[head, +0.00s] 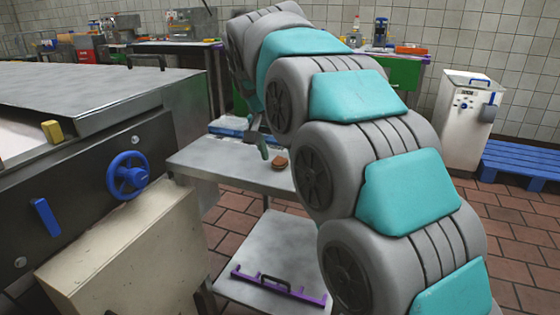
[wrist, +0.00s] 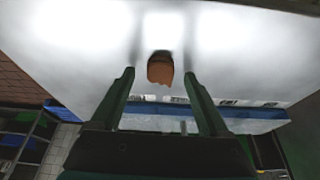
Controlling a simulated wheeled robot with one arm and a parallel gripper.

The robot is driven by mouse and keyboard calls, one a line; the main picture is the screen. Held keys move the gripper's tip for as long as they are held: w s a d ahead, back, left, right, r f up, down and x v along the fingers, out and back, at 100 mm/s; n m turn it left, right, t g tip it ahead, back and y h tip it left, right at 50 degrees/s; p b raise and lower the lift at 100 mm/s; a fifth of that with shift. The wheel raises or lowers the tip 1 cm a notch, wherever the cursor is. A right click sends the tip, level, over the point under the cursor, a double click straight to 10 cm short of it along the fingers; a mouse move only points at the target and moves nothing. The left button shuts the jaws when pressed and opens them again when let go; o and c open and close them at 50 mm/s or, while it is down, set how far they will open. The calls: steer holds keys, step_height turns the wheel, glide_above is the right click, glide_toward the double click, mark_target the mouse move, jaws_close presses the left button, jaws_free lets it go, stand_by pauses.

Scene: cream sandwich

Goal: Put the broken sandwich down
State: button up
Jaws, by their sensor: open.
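The broken sandwich (head: 280,162) is a small brown piece lying on the grey metal side table (head: 230,178) in the head view. In the wrist view the sandwich (wrist: 160,68) shows a ragged lower edge and rests on the bright tabletop (wrist: 70,50). In the head view my gripper (head: 264,150) is partly hidden by my arm and hangs over the table beside the sandwich.
A large machine with a blue handwheel (head: 127,175) stands at the left. A blue tray (head: 229,126) lies at the table's back. A lower shelf (head: 270,250) holds a purple-edged tool (head: 277,288). A blue pallet (head: 520,162) and white cabinet (head: 465,120) stand at the right.

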steer(key=shift+w+f, duration=0.1)
steer(key=shift+f, duration=0.05)
jaws_close()
stand_by(0.6)
